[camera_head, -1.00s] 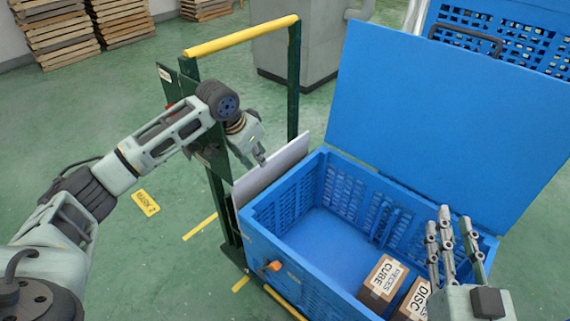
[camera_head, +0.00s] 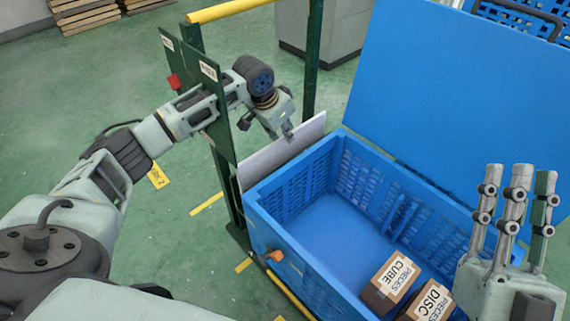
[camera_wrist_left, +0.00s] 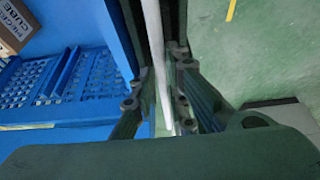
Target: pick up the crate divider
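The crate divider, a thin pale panel (camera_head: 283,150), stands upright on edge along the outside of the blue crate's left end. My left gripper (camera_head: 288,131) is at its top edge, pointing down. In the left wrist view the divider (camera_wrist_left: 157,60) runs edge-on between the fingers (camera_wrist_left: 162,85), which stand close on both sides; whether they press on it I cannot tell. The blue crate (camera_head: 300,250) is open, its lid up. My right gripper (camera_head: 517,185) is open and empty, fingers up, over the crate's near right side.
Inside the crate, boxes labelled CUBE (camera_head: 391,281) and DISC (camera_head: 430,300) sit at the right; its left floor is clear.

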